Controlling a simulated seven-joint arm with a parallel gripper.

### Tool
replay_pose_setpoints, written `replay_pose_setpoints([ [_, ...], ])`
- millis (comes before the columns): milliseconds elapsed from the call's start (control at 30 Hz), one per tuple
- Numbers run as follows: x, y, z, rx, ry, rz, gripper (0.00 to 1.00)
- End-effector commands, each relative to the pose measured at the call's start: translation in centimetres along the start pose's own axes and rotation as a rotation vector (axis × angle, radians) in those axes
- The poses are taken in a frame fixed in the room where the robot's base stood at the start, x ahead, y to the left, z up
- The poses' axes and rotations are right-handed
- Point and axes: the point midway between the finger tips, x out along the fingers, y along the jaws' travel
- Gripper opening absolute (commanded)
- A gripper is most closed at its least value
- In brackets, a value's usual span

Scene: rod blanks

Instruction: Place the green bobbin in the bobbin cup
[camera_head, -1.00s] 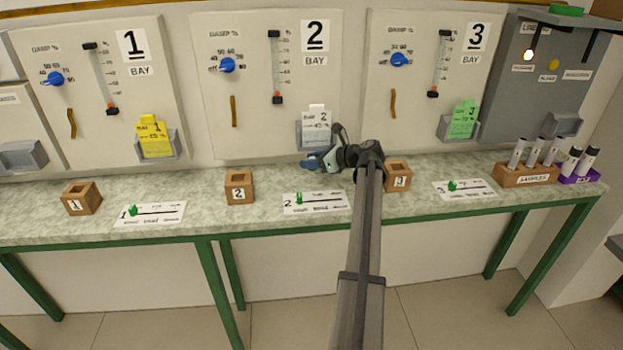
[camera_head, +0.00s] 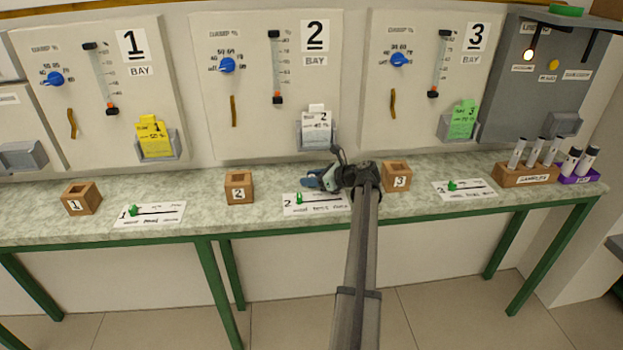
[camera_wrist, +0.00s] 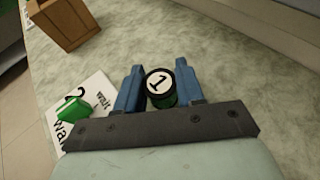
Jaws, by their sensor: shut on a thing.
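The bobbin sits upright between the blue fingers. In the head view my gripper (camera_head: 318,180) is low over the bench, just behind card 2, and the bobbin cannot be made out there. Wooden open-topped cups stand along the bench: cup 1 (camera_head: 81,203), cup 2 (camera_head: 239,190) and cup 3 (camera_head: 397,177). One wooden cup (camera_wrist: 75,27) shows at the upper left of the wrist view, apart from my gripper.
Card 2 (camera_head: 325,207) with a green slider piece (camera_wrist: 78,107) lies beside my gripper. Cards 1 (camera_head: 165,217) and 3 (camera_head: 475,193) lie farther off. A sample rack (camera_head: 520,176) and a purple holder (camera_head: 582,179) stand at the right. Bay panels rise behind the bench.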

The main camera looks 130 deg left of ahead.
Motion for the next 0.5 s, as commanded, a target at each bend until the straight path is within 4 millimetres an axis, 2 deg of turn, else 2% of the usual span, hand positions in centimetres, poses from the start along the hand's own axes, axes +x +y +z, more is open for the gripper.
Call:
replay_pose_setpoints([
  [100, 0.10, 0.01, -0.25, 0.001, 0.000, 0.000, 0.09],
  [133, 0.11, 0.01, -0.28, 0.000, 0.000, 0.000, 0.39],
  [400, 0.09, 0.01, -0.23, 0.000, 0.000, 0.000, 0.63],
  [500, 0.08, 0.01, -0.23, 0.000, 0.000, 0.000, 0.63],
])
